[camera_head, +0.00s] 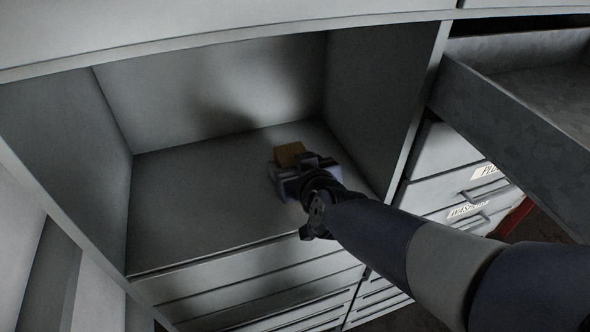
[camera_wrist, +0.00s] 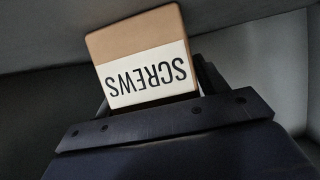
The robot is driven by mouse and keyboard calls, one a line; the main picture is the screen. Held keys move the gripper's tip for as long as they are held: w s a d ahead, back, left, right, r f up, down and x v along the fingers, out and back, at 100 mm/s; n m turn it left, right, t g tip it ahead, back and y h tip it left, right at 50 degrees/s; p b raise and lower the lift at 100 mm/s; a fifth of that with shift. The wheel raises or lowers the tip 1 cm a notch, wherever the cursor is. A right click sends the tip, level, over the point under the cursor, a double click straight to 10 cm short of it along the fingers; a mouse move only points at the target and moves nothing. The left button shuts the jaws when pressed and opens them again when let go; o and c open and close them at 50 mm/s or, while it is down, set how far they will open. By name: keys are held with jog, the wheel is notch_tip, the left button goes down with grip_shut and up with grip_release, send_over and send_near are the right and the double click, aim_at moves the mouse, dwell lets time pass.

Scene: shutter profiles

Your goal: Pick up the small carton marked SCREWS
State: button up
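The small tan carton (camera_wrist: 140,50) has a white label reading SCREWS, upside down in the wrist view. In the head view the carton (camera_head: 289,153) shows as a small tan block just beyond my gripper (camera_head: 300,172), inside the open cabinet compartment. In the wrist view the carton stands between the dark fingers of my gripper (camera_wrist: 154,98), with its lower part hidden behind the gripper body. One finger shows close by its right side, and a little of the other shows at its left. I cannot tell whether the fingers press on it or whether it is clear of the shelf.
The grey compartment floor (camera_head: 200,205) is bare left of my gripper. The compartment's right wall (camera_head: 375,95) is close to my arm. An open grey drawer (camera_head: 500,105) juts out at the right, above closed labelled drawers (camera_head: 460,195).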

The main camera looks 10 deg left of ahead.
jog(key=c, duration=0.7)
jog(key=shift+c, duration=0.9)
jog(key=shift+r, duration=0.15)
